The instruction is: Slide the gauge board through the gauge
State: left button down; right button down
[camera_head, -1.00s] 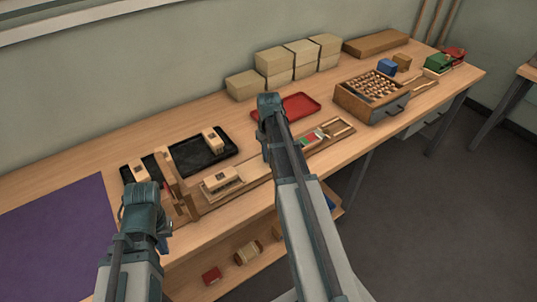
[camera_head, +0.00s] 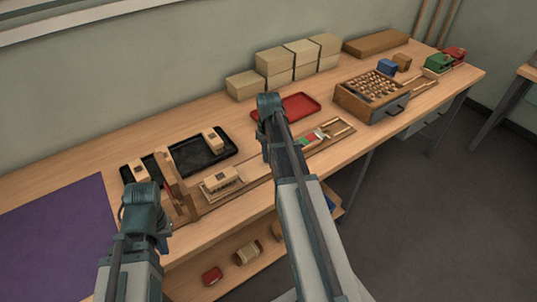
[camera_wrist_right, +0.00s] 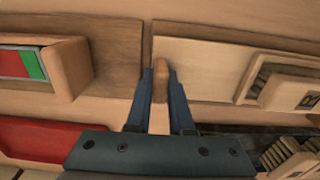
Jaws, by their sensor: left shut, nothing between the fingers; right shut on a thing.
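The gauge board (camera_head: 255,177) is a long pale wooden strip lying along the bench front. A brush block (camera_head: 221,181) with bristles sits on it; both also show in the right wrist view, board (camera_wrist_right: 203,68) and block (camera_wrist_right: 287,92). The gauge (camera_head: 173,172), an upright wooden frame, stands to the left of the block. My right gripper (camera_wrist_right: 160,92) is shut on a rounded wooden knob (camera_wrist_right: 160,78) at the board's end; in the head view my arm hides this grip. My left gripper (camera_head: 143,207) is shut and empty, in front of the gauge.
Black trays (camera_head: 185,161) with brush blocks lie behind the gauge. A red tray (camera_head: 312,101) lies behind my right arm. A wooden holder with red and green parts (camera_head: 340,127) and a drawer box (camera_head: 352,102) are to the right. A purple mat (camera_head: 55,225) covers the left end.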

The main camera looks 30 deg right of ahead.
aim_at(211, 181)
jog(key=a, duration=0.7)
jog(key=s+a, duration=0.1)
jog(key=a, duration=1.4)
jog(key=shift+s+a, duration=0.25)
jog(key=shift+s, duration=0.15)
jog(key=c, duration=0.8)
grip_release()
pick_arm(q)
jog(key=shift+r, duration=0.1)
pick_arm(e)
jog(key=shift+r, duration=0.15)
pick_arm(q)
notch_tip(211, 181, up, 14)
jog(key=p, duration=1.4)
jog(key=shift+f, duration=0.2)
pick_arm(e)
notch_tip(211, 181, up, 14)
jog(key=shift+f, duration=0.25)
